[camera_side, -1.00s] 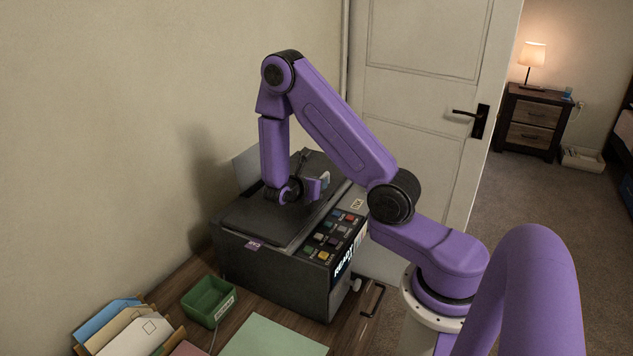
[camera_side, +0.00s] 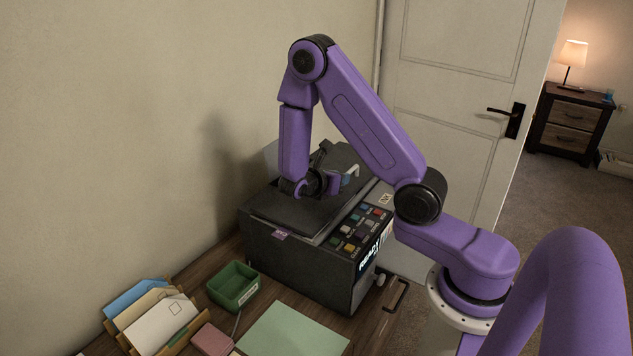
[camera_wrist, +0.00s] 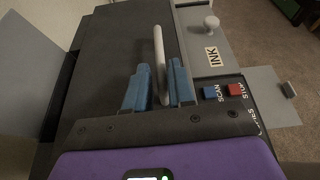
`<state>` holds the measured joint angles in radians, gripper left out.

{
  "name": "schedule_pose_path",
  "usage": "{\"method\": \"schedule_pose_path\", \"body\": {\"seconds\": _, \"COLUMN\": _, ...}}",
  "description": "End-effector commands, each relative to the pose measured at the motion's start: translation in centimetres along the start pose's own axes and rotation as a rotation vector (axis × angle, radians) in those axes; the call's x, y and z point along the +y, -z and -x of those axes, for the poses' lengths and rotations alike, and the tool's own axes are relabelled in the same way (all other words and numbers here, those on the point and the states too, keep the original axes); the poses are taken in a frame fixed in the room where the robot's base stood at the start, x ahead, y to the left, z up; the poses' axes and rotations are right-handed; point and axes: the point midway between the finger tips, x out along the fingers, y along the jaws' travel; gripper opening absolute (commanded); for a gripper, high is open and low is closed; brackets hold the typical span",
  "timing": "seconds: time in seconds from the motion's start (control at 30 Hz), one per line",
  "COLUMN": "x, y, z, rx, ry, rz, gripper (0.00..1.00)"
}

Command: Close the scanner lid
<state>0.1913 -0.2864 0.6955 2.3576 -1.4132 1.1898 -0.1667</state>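The scanner (camera_side: 300,260) is a dark grey box against the wall, with a label on its front and a button panel on its right. Its dark lid (camera_side: 290,208) lies low and nearly flat over the top; I cannot tell whether a gap is left under it. The lid also shows in the wrist view (camera_wrist: 100,60). My gripper (camera_side: 345,179) is over the lid. In the wrist view its two blue fingers (camera_wrist: 160,86) stand open on either side of a pale bar (camera_wrist: 159,55), with a visible gap on the left.
A green tray (camera_side: 255,291), an envelope rack (camera_side: 112,322) and a pale green sheet (camera_side: 300,341) lie in front of the scanner. Coloured buttons (camera_side: 346,230) line its right side. A white knob (camera_wrist: 211,22) stands near the INK label. The wall is close behind.

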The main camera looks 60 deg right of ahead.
Motion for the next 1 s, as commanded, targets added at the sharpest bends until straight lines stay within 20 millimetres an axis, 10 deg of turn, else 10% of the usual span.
{"method": "schedule_pose_path", "body": {"seconds": 0.5, "x": 0.0, "y": 0.1, "z": 10.4, "rx": 0.002, "ry": -0.005, "rz": 0.001, "gripper": 0.23}}
{"method": "schedule_pose_path", "body": {"seconds": 1.0, "x": 0.0, "y": 0.1, "z": 12.6, "rx": 0.002, "ry": 0.000, "rz": 0.002, "gripper": 0.23}}
